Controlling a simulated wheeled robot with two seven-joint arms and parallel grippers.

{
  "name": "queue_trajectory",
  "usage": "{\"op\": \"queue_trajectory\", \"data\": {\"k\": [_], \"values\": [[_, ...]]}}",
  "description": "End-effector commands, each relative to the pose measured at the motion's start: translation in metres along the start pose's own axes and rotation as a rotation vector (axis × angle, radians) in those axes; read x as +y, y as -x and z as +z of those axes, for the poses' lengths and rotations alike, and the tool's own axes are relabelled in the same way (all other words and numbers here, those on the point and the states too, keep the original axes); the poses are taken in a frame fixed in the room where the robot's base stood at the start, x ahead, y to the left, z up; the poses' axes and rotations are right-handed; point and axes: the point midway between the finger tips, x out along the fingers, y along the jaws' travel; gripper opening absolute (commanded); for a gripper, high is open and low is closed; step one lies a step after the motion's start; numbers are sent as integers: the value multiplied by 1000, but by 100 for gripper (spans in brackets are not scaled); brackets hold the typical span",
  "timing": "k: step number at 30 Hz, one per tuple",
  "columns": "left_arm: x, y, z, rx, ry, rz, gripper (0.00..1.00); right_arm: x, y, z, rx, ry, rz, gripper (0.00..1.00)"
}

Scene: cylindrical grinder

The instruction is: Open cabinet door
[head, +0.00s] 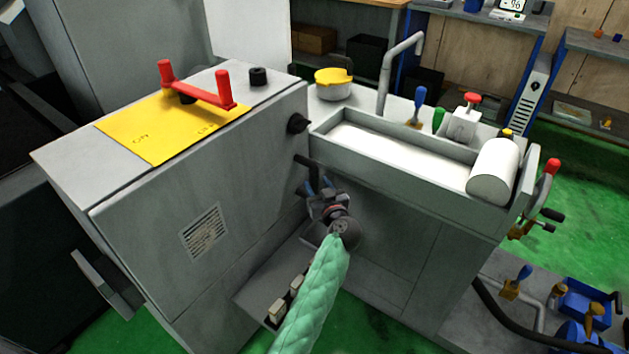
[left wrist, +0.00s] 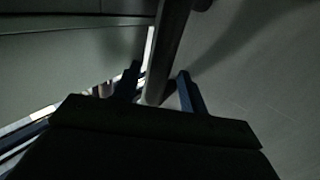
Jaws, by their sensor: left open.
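The grey cabinet door (head: 150,240) with a vent plate is the left front face of the machine in the head view. It looks shut, though its edge is partly hidden. A dark bar handle (head: 306,162) sticks out near its right edge. My left gripper (head: 319,184), on the green-sleeved arm, is just below and in front of this handle. In the left wrist view the blue fingers (left wrist: 159,76) are open, with a dark bar (left wrist: 172,45) passing between them. I cannot tell whether they touch it. My right gripper is not in view.
A black knob (head: 298,123) sits above the handle. A grey trough (head: 400,175) with a white roll (head: 494,170) juts out to the right. A low ledge with small blocks (head: 277,309) lies below the arm.

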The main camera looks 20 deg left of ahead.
Motion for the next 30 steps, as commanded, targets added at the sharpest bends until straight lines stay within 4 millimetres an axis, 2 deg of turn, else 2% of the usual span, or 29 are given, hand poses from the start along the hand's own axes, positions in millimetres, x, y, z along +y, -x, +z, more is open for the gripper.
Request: {"op": "queue_trajectory", "data": {"k": [6,17,20,24,30], "values": [[0,-22,0,0,0,1,43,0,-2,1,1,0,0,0],[0,-28,0,0,1,1,43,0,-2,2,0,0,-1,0],[0,-28,0,0,1,1,27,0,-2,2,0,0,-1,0],[0,-28,0,0,1,1,0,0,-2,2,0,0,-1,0],[0,-28,0,0,1,1,0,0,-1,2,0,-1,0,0]]}}
